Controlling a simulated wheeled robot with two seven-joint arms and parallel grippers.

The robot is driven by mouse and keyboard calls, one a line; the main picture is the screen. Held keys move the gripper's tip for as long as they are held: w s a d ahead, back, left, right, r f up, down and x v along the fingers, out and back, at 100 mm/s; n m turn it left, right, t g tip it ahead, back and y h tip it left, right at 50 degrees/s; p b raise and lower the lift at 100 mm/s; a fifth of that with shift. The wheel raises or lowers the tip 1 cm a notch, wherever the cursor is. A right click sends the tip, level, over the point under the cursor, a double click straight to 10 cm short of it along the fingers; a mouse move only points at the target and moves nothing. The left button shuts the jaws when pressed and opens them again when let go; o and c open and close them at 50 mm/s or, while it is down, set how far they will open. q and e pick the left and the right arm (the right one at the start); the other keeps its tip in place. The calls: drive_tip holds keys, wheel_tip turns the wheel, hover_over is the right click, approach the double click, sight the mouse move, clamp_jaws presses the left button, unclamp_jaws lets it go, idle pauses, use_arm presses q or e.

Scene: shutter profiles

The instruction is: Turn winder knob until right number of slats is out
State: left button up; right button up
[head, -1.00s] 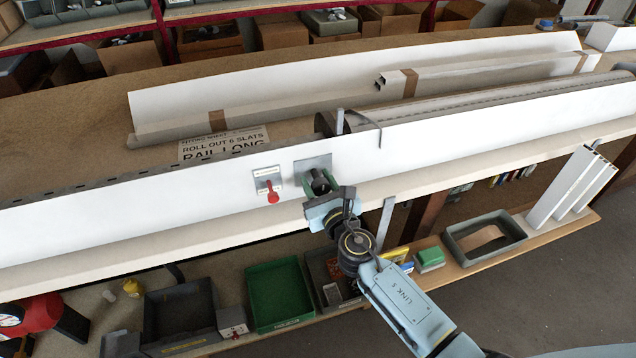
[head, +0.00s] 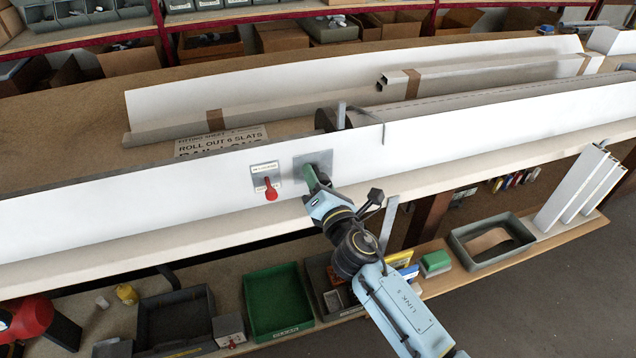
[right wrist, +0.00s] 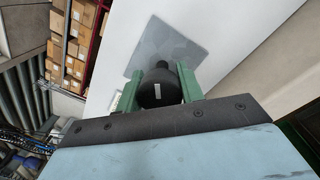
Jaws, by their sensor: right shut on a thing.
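The winder knob is a black rounded knob (right wrist: 158,88) with a pale mark, in front of a grey square plate (head: 322,166) on the long white front of the bench unit. My right gripper (head: 312,180) reaches it from below. Its green fingers lie on either side of the knob and are shut on it, as the right wrist view (right wrist: 160,88) shows. In the head view the fingers hide the knob. A sheet (head: 222,142) behind the white front reads "ROLL OUT 6 SLATS"; its lower lines are hidden. A dark roll (head: 420,112) lies behind the front. My left gripper is not in view.
A red lever (head: 270,190) on a labelled plate sits just left of the knob. A grey upright bracket (head: 341,116) stands above it. A long wrapped profile (head: 480,80) lies behind. Below are a green tray (head: 278,300) and a grey bin (head: 175,318).

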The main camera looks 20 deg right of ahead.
drive_tip(key=m+b, duration=0.1)
drive_tip(key=m, duration=0.4)
drive_tip(key=shift+f, duration=0.1)
drive_tip(key=m, duration=0.3)
drive_tip(key=shift+h+b, duration=0.3)
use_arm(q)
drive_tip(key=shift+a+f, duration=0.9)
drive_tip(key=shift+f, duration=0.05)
use_arm(e)
drive_tip(key=shift+m, duration=0.8)
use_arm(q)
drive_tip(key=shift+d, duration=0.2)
use_arm(e)
drive_tip(key=o, duration=1)
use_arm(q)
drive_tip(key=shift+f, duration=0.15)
use_arm(e)
drive_tip(key=s, duration=1.3)
drive_tip(key=shift+s+d+f, duration=0.15)
drive_tip(key=shift+s+f, duration=0.1)
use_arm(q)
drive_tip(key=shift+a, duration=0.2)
use_arm(e)
drive_tip(key=shift+f, duration=0.1)
